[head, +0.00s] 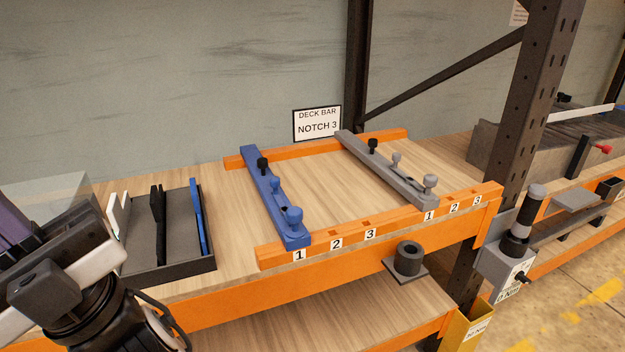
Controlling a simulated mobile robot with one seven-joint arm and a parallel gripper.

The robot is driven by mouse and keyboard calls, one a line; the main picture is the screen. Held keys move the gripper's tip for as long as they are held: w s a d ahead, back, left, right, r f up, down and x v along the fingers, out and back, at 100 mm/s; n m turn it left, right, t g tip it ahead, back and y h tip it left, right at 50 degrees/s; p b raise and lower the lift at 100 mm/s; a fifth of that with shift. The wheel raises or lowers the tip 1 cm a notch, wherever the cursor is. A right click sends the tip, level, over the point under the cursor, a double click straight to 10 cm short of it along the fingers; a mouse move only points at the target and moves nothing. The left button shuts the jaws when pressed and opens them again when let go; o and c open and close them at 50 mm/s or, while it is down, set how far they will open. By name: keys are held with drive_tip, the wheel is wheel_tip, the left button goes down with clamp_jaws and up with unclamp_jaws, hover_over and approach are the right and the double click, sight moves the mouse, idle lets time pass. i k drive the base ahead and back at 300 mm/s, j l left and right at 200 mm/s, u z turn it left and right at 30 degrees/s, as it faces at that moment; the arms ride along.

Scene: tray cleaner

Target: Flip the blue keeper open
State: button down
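A blue deck bar (262,187) lies across two orange rails, with its front end by label 1 of the left number set. It carries a black knob (263,164), a small blue upright piece (275,187) and a larger blue round-topped piece (294,215) near its front end. I cannot tell which blue piece is the keeper, or whether it is open or shut. My gripper (48,262) is at the lower left, well apart from the blue bar. Its fingertips cannot be made out, so its opening is unclear.
A similar grey bar (392,174) lies to the right by another label 1. The front orange rail (400,221) has numbered notches. A dark tray (178,268) with upright pieces stands between my arm and the blue bar. A rack post (532,100) rises at right. A sign reads "DECK BAR NOTCH 3".

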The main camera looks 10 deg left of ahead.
sight(275, 182)
drive_tip(key=i+l, duration=0.15)
drive_tip(key=l, duration=0.15)
drive_tip(key=i+l+u, duration=0.1)
drive_tip(key=i+l, duration=0.25)
drive_tip(key=l, duration=0.25)
drive_tip(key=i+l+u, duration=0.1)
drive_tip(key=l, duration=0.2)
